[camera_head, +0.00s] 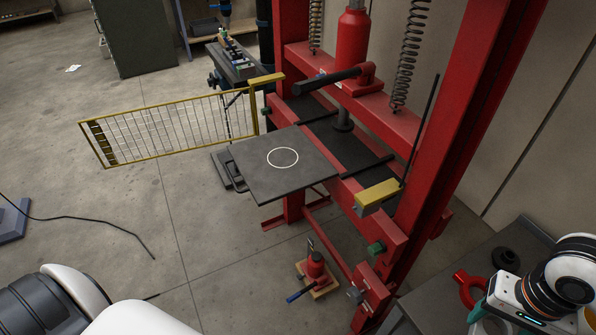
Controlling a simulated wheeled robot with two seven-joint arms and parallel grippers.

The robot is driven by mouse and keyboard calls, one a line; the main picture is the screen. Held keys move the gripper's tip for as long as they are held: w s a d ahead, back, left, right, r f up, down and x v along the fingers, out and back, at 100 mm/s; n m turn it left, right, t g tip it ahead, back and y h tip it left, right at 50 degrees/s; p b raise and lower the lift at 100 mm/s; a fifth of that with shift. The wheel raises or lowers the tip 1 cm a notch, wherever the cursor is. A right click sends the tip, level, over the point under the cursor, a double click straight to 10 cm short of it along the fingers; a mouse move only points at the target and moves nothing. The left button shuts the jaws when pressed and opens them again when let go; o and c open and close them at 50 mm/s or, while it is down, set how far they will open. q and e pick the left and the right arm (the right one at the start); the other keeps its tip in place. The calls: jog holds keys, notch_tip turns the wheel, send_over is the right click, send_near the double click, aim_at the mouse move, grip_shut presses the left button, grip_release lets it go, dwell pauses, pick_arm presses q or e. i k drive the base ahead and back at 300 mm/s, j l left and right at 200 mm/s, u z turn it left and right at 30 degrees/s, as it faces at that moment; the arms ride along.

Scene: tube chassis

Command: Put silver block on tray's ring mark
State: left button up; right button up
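The tray is a dark flat plate (260,182) that sticks out from the front of the red press. A thin white ring mark (283,157) is on its upper surface, and nothing stands inside the ring. I cannot make out a silver block in this view. My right gripper (490,312) is at the lower right edge, over the grey table and well away from the tray. Its fingers are mostly hidden or cut off, so I cannot tell its opening. My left gripper is not in view; only pale and dark parts of me show at the lower left.
The red press frame (455,125) stands behind and right of the tray. A yellow mesh gate (170,130) swings out to the left. A red jack (316,267) stands below. A red ring-shaped part (466,284) and a black part (505,257) lie on the grey table (450,285).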

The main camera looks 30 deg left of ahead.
aim_at(283, 158)
jog(key=i+j, duration=0.1)
jog(key=j, duration=1.25)
jog(key=i+j, duration=0.15)
jog(key=j, duration=0.5)
jog(key=i+j, duration=0.2)
jog(key=j, duration=0.15)
jog(key=i+j, duration=0.2)
jog(key=j, duration=0.15)
jog(key=i, duration=0.15)
